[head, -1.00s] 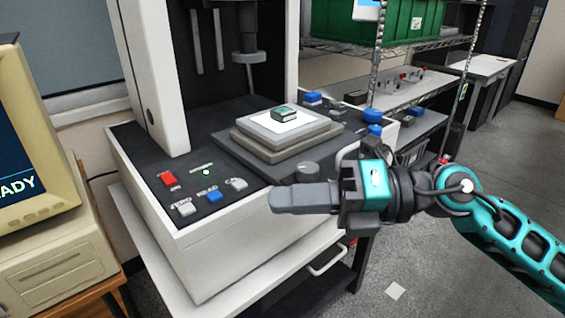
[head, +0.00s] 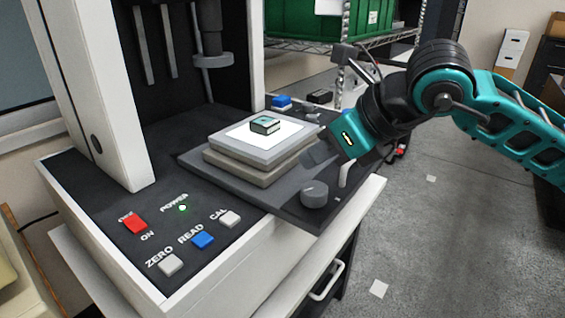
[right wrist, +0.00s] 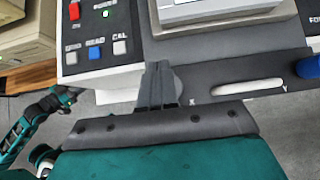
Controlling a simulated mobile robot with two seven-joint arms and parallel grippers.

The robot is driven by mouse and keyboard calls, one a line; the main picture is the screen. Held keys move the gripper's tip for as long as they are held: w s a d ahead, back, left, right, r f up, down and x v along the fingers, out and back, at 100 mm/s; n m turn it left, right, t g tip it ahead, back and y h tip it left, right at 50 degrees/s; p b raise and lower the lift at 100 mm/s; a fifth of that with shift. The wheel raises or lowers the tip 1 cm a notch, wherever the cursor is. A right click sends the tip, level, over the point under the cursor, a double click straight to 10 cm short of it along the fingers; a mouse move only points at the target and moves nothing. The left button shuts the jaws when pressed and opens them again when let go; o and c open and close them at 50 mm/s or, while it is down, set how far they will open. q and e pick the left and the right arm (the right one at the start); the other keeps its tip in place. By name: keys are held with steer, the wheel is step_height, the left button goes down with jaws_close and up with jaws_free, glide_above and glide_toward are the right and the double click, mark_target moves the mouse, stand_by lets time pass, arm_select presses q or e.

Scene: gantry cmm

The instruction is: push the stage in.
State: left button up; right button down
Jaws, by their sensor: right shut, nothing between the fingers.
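The stage is a dark plate (head: 211,171) carrying a grey stepped platform (head: 238,169), with a small green block (head: 265,125) on a white sheet on top. The plate's front part juts past the machine's front edge. A round grey knob (head: 314,194) stands on its front corner. My right gripper (head: 312,157) is shut and empty, at the plate's front right side beside the platform. Contact is not clear. In the right wrist view its closed fingers (right wrist: 157,82) overlap the knob (right wrist: 176,86), beside a pale handle bar (right wrist: 247,87).
The white machine column (head: 95,95) rises at the left, with a probe (head: 208,45) above the base. Red, blue (head: 203,239) and white buttons sit on the front panel. A wire shelf with a green crate (head: 300,20) stands behind. Open floor lies at the right.

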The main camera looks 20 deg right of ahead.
mark_target(215, 153)
steer(key=x, duration=0.8)
steer(key=shift+a+f, duration=0.1)
steer(key=shift+w+a+f, duration=0.2)
steer(key=shift+w+f, duration=0.15)
steer(key=shift+f, duration=0.05)
arm_select(q)
steer(key=shift+s+d+f, duration=0.15)
steer(key=shift+d, duration=0.1)
steer(key=shift+d+f+b, duration=0.2)
steer(key=shift+f+b, duration=0.5)
steer(key=shift+b, duration=0.5)
arm_select(e)
steer(key=w+a, duration=0.2)
steer(key=w, duration=0.2)
steer(key=w+a, duration=0.3)
steer(key=w, duration=0.2)
steer(key=w+a, duration=0.3)
steer(key=w, duration=0.1)
steer(key=shift+w, duration=0.2)
steer(key=shift+d, duration=0.15)
